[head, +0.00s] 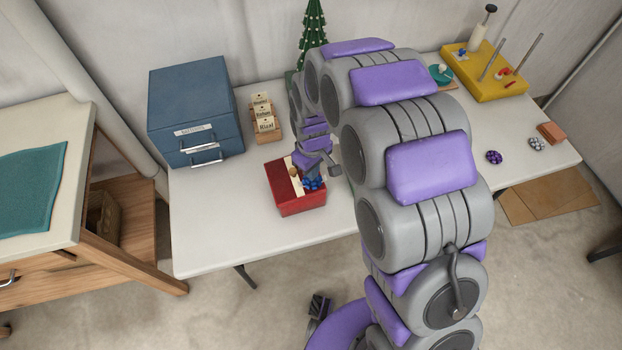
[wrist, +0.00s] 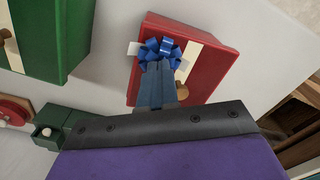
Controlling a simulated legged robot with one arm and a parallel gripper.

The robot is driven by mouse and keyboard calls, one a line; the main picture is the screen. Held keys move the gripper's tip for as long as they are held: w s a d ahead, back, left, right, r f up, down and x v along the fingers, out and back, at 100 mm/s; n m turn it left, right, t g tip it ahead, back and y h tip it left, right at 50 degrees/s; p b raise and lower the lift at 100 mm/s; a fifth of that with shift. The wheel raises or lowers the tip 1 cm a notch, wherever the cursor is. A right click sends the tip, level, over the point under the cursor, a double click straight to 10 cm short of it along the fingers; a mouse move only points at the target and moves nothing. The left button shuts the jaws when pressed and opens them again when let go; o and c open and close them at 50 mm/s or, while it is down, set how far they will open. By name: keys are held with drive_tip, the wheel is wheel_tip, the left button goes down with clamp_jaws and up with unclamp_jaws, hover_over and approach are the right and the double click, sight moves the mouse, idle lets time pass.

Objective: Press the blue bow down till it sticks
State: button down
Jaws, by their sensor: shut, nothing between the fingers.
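The blue bow (head: 314,183) sits on top of the red box (head: 300,206), near its right side in the head view. In the wrist view the blue bow (wrist: 160,50) lies at one end of the red box (wrist: 215,68), across a cream band. My gripper (wrist: 155,68) is shut and empty, its fingertips at the bow's edge. They overlap the bow in the picture; whether they touch it I cannot tell. In the head view my gripper (head: 313,172) is above the bow and partly hides it. A wooden knob (head: 293,171) stands on the box beside the bow.
A green box (wrist: 48,38) stands near the red box in the wrist view. A blue drawer cabinet (head: 195,110) and a card holder (head: 265,120) stand behind left. A small green tree (head: 312,35) is behind my arm. The table's front left (head: 215,235) is clear.

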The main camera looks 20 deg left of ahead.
drive_tip(key=shift+f, duration=0.1)
idle(0.3)
drive_tip(key=shift+r+p, duration=0.35)
drive_tip(key=shift+r, duration=0.35)
drive_tip(key=shift+r+p, duration=1.2)
drive_tip(key=shift+r, duration=1.65)
